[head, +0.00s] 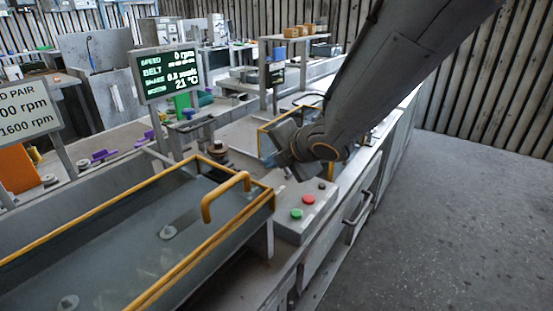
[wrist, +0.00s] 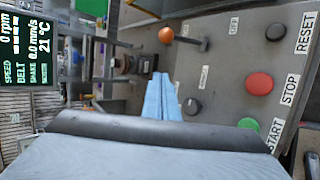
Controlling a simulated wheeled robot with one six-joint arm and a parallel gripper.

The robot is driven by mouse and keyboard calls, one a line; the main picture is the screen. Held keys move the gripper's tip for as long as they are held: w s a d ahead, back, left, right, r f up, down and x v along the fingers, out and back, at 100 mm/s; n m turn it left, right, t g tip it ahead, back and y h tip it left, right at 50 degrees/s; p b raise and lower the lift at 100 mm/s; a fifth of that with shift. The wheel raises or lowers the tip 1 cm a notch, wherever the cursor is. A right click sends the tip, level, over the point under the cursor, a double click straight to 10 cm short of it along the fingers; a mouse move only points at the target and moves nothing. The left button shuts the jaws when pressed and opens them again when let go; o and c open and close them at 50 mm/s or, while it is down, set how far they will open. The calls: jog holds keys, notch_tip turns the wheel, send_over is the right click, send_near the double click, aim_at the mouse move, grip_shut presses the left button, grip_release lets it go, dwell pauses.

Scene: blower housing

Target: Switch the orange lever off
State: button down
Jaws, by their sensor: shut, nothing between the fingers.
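The orange lever's round knob (wrist: 166,35) shows in the wrist view, on a dark shaft that runs right to its mount on the grey control panel (wrist: 225,75). An OFF label (wrist: 234,25) lies up and right of the mount, and another small label (wrist: 197,80) lies below it. I cannot tell which setting the lever is at. My gripper (wrist: 160,85) has its blue fingers shut and empty, below the knob in the picture and apart from it. In the head view my gripper (head: 270,160) is beyond the button box, and the lever is hidden there.
The panel carries a red STOP button (wrist: 259,84), a green START button (wrist: 248,123), a black RESET button (wrist: 281,32) and a dark knob (wrist: 192,106). A yellow-framed clear cover (head: 190,225) with a raised handle is at left. The display (head: 168,73) reads 21 °C.

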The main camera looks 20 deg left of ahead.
jog(key=x, duration=0.5)
jog(key=shift+w+a+f+p, duration=0.1)
jog(key=shift+a+f+p, duration=0.1)
jog(key=shift+f+p, duration=0.1)
jog(key=shift+w+d+r+p, duration=0.7)
jog(key=shift+w+d+p, duration=0.05)
jog(key=shift+w+p, duration=0.1)
jog(key=shift+w+d+r+p, duration=0.15)
jog(key=shift+w+d+p, duration=0.35)
jog(key=shift+w, duration=0.1)
